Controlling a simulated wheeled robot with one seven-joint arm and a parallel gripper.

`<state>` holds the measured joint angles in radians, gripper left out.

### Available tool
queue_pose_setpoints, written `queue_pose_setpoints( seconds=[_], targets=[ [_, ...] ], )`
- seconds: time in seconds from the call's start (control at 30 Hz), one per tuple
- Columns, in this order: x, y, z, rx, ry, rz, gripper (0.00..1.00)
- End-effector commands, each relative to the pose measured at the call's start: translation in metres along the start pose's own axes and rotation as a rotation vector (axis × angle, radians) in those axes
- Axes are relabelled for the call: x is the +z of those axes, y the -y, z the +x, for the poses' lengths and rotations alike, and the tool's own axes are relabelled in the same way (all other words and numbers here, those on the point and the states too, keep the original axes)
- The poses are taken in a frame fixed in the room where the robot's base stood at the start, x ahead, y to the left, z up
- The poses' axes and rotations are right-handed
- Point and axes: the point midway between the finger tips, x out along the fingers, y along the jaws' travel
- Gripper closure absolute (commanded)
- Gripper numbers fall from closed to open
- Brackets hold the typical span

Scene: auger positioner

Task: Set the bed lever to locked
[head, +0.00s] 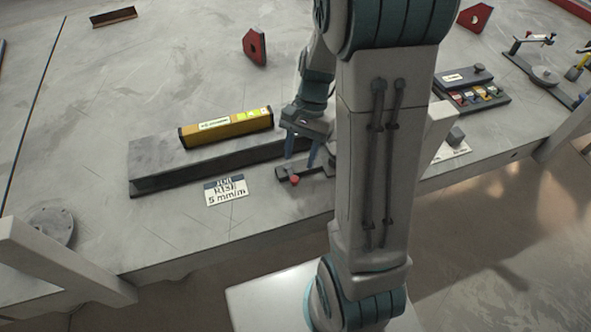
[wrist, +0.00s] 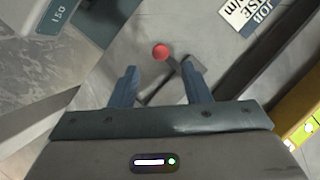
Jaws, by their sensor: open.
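The lever has a red ball knob (head: 294,180) and a dark base plate (head: 318,172) at the table's front edge, partly hidden by my arm in the head view. The knob also shows in the wrist view (wrist: 161,52), with a short dark arm running to a dark block. My gripper (head: 301,160) is open and empty, pointing down behind the knob. In the wrist view its fingertips (wrist: 159,75) stand apart, and the knob appears just beyond the gap between them. I see no contact. I cannot read a locked or unlocked mark.
A long grey bed (head: 160,167) carries a yellow level (head: 227,127) just left of my gripper. A card (head: 226,190) reading "JOB RISE 5 mm/m" lies in front of it. A dark tray of coloured pieces (head: 472,90) stands to the right. The left table surface is largely clear.

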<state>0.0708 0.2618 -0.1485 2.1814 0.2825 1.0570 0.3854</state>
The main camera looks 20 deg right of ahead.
Motion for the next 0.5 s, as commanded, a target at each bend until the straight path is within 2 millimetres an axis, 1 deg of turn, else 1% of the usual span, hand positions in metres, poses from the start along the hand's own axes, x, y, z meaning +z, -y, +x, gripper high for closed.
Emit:
queue_pose_setpoints(
  seconds=[0.03, 0.2, 0.33, 0.5],
  targets=[
    [0.001, 0.000, 0.011, 0.003, 0.004, 0.000, 0.57],
    [0.001, 0.001, 0.037, 0.002, 0.002, -0.004, 0.57],
    [0.001, 0.001, 0.049, 0.001, 0.002, -0.004, 0.57],
    [0.001, 0.001, 0.053, 0.000, -0.001, -0.004, 0.57]
  ],
)
